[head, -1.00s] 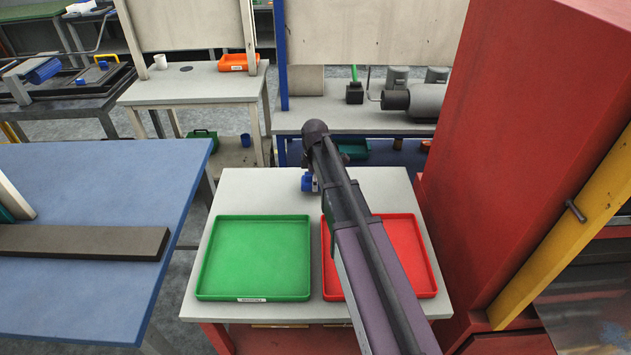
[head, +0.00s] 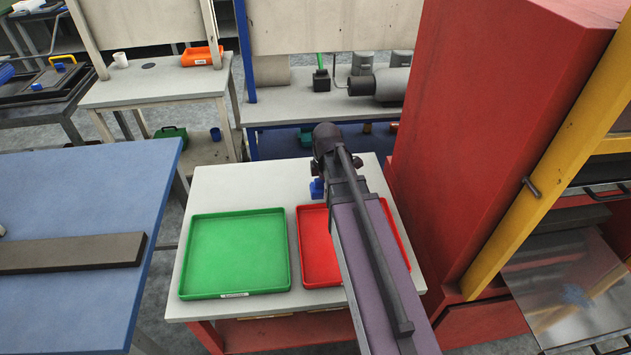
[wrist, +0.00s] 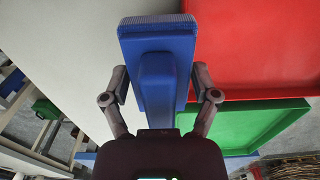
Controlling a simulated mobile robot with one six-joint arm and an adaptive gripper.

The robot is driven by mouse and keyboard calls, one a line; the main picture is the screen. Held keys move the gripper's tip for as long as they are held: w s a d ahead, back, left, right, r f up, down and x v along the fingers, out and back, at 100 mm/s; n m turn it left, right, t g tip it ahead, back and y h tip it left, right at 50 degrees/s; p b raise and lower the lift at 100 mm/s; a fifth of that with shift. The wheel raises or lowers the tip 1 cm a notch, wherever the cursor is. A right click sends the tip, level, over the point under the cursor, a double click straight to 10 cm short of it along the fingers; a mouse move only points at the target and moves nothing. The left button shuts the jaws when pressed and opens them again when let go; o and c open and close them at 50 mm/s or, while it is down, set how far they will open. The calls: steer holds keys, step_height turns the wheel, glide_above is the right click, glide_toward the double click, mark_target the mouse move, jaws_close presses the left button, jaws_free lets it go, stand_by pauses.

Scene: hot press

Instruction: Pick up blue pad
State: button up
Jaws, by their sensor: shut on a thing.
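The blue pad (wrist: 158,45) is in the middle of the wrist view, a wide block with a ribbed, bristle-like edge and a narrower blue handle. My gripper (wrist: 158,88) is shut on the handle, one finger on each side. In the head view my arm hides most of my gripper; a small piece of the blue pad (head: 317,188) shows beside the arm's end, over the pale table. Whether the pad touches the table cannot be told.
A green tray (head: 237,252) and a red tray (head: 315,245), partly behind my arm, lie on the pale table (head: 230,178). A red cabinet (head: 490,120) stands close on the right. A blue-topped table (head: 70,200) with a dark bar (head: 70,252) is on the left.

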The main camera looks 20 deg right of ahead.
steer(key=shift+s+d, duration=0.2)
steer(key=shift+s, duration=0.15)
stand_by(0.3)
steer(key=o, duration=0.5)
steer(key=c, duration=0.3)
steer(key=shift+c, duration=0.2)
steer(key=shift+s, duration=0.1)
